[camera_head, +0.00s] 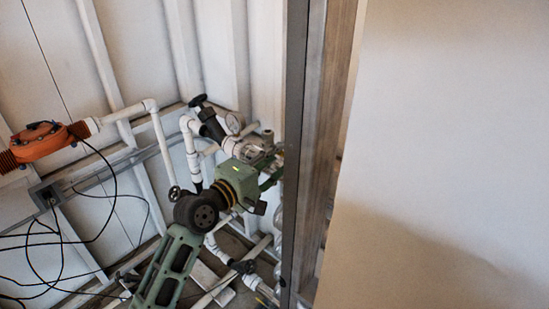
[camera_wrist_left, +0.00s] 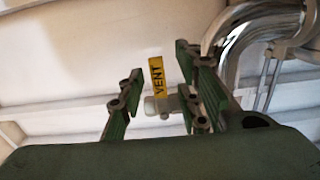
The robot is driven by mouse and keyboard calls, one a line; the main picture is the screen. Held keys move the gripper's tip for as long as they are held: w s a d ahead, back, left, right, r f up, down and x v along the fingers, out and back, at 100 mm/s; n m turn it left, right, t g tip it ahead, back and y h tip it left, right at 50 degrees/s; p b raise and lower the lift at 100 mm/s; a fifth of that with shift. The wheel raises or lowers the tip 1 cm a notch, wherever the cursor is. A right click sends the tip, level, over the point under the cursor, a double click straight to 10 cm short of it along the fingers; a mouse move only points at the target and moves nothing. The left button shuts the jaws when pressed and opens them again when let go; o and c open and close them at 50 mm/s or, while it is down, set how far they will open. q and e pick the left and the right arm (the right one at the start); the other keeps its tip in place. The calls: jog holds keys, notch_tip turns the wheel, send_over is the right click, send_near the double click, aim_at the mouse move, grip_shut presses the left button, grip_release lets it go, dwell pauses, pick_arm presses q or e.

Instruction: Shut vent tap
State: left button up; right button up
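The vent tap (camera_wrist_left: 160,105) shows in the left wrist view as a small pale fitting with a yellow label (camera_wrist_left: 157,76) reading VENT standing above it. My left gripper (camera_wrist_left: 158,92) is open, with one finger on each side of the tap in that view. The right finger overlaps the tap's right end; I cannot tell whether they touch. In the head view my left gripper (camera_head: 272,170) is among the pipes beside the grey post, which hides part of that area. I cannot make out the tap there. My right gripper is not in view.
An orange pipe unit (camera_head: 42,140) with black cables is at left. Curved metal pipes (camera_wrist_left: 250,25) fill the wrist view's upper right.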

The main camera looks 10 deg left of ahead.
pick_arm(q)
jog(key=v, duration=1.2)
dwell(0.3)
